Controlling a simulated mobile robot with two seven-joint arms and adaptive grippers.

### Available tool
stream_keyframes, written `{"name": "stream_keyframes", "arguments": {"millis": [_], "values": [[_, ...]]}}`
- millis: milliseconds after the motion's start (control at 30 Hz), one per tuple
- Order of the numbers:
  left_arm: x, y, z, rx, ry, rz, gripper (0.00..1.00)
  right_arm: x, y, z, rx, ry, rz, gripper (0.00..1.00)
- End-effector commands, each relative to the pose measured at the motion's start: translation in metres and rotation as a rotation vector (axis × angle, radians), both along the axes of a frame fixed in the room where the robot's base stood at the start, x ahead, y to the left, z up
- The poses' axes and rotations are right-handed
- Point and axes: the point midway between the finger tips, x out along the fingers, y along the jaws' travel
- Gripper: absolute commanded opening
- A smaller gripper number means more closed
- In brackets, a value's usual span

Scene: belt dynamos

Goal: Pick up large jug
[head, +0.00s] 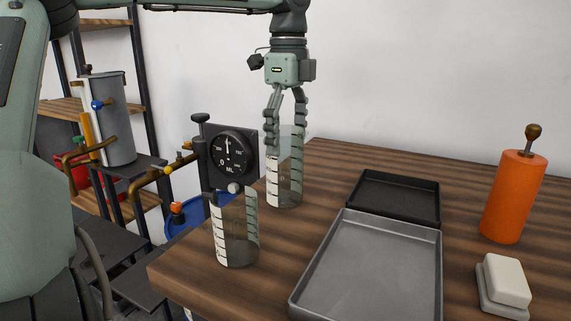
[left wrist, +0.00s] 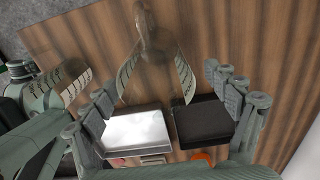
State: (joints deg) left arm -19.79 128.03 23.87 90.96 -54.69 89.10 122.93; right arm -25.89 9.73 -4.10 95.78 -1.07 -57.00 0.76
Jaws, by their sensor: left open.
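The large jug (head: 285,185) is a clear, tall cylinder with a white graduated scale. It stands upright on the wooden table near its back left edge. My left gripper (head: 285,130) points down over it, with its open fingers at the jug's upper part. In the left wrist view the jug (left wrist: 186,76) shows between the spread fingers of the gripper (left wrist: 158,83). I cannot tell whether the fingers touch it. A shorter clear jug (head: 237,230) with a similar scale stands nearer the front left edge. My right gripper is not in view.
A grey tray (head: 433,290) and a black tray (head: 437,205) lie right of the jugs. An orange cylinder (head: 513,195) and a white block (head: 505,278) are farther right. A dial gauge (head: 232,155) stands behind the shorter jug. Shelving (head: 150,60) is at the left.

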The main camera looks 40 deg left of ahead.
Motion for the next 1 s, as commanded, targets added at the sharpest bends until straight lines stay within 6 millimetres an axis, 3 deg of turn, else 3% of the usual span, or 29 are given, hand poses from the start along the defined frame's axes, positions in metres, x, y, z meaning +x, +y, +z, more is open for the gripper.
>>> {"name": "stream_keyframes", "arguments": {"millis": [400, 667, 1000], "values": [[-0.006, 0.007, -0.052, -0.003, -0.002, -0.001, 0.87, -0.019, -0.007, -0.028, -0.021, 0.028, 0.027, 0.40], [-0.006, 0.007, -0.055, -0.002, -0.004, 0.000, 0.87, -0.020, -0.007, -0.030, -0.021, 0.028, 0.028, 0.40], [-0.006, 0.007, -0.054, -0.002, -0.004, -0.001, 0.45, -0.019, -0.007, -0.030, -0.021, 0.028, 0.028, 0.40]]}}
